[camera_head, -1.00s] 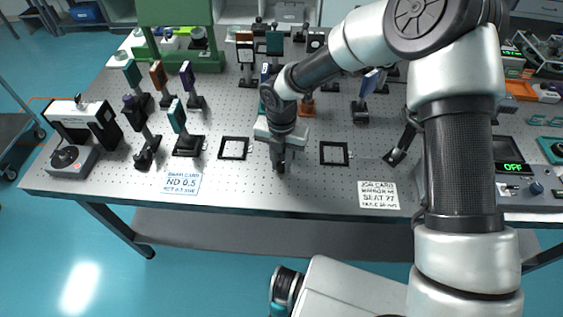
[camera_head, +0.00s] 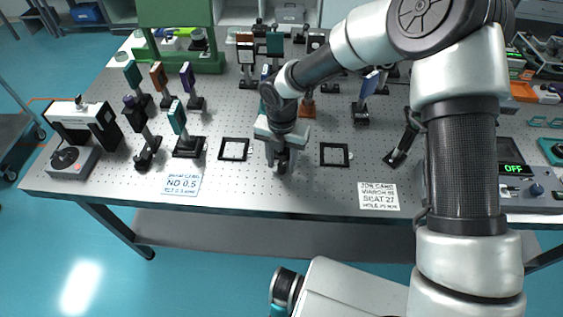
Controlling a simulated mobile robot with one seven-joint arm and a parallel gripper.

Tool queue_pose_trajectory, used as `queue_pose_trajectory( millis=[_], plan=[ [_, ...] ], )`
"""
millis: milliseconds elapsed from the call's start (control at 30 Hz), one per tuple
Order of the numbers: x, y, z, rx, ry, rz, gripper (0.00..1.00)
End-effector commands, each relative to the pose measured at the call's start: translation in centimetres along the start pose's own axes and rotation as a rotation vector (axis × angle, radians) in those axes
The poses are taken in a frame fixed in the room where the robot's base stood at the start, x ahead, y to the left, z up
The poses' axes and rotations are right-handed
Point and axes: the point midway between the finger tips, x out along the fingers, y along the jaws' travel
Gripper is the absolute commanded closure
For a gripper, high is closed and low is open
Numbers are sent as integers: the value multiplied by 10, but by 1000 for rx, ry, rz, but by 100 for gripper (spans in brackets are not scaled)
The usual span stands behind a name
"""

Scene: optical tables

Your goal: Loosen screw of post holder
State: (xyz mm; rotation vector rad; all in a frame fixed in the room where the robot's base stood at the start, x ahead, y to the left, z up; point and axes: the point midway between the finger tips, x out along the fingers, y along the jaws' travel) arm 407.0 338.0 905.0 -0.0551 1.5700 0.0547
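My gripper (camera_head: 281,162) points down low over the perforated table, between two black square frames. A small dark shape (camera_head: 281,168) shows at its fingertips. I cannot tell whether it is a post holder or part of the fingers, and no screw can be made out. Whether the fingers are open or shut is too small to tell. Several post holders with optics stand to the left, among them one with a teal plate (camera_head: 178,118) and a dark one (camera_head: 141,120). Another dark post piece (camera_head: 404,143) leans at the right, partly beside my arm.
Black square frames lie left (camera_head: 234,149) and right (camera_head: 334,154) of my gripper. Printed cards lie near the front edge, "ND 0.5" (camera_head: 183,184) and "SEAT 27" (camera_head: 378,196). A box reading "OFF" (camera_head: 513,184) stands right. A green frame (camera_head: 176,14) stands at the back.

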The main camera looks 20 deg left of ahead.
Motion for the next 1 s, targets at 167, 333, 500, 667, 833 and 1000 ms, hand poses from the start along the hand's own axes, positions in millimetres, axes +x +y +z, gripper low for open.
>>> queue_pose_trajectory(
  millis=[167, 333, 500, 667, 833, 1000],
  plan=[
    [-35, 0, 1, 2, -4, 2, 61],
    [-78, 0, 2, 2, -5, 3, 61],
    [-118, 0, 1, 2, -4, 2, 61],
    [-147, 0, 1, 1, -3, 2, 61],
    [-163, 0, 0, 1, -1, 0, 61],
    [-167, 0, 0, 1, -1, 1, 61]
  ],
)
